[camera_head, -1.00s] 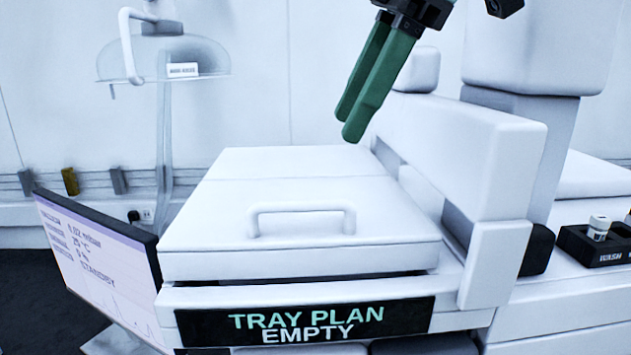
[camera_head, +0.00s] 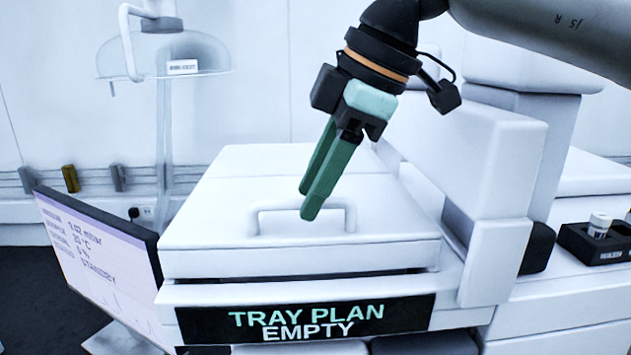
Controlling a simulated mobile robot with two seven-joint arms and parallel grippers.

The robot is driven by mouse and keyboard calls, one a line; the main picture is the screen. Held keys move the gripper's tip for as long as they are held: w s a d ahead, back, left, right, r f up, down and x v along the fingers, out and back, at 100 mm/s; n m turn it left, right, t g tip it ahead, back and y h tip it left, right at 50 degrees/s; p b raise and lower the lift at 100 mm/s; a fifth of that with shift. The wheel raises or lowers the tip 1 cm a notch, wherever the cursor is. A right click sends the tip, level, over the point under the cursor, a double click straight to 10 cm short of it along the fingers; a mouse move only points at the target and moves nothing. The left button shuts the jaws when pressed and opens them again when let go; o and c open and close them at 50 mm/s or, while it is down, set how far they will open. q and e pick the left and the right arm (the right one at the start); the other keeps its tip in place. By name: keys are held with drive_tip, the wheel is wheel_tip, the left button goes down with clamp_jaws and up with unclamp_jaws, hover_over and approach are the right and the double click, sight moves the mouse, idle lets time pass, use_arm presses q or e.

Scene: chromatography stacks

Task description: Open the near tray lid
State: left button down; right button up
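The near tray lid (camera_head: 225,223) is a flat white cover, lying shut on the tray housing. Its white bar handle (camera_head: 262,211) stands on the lid's front half. My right gripper (camera_head: 309,212) has green fingers pointing down at the handle's crossbar, with a fingertip overlapping the bar in this view. I cannot tell whether the fingers touch it. One finger partly hides the other, so the gap between them is unclear. My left gripper is not in view.
A black "TRAY PLAN EMPTY" sign (camera_head: 400,315) is below the lid. A tilted monitor (camera_head: 95,255) stands to the left. A white instrument block (camera_head: 480,160) rises close on the right. A black rack (camera_head: 590,245) with a white-capped vial (camera_head: 599,222) is at far right.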

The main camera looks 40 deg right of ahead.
clamp_jaws()
idle(1.2)
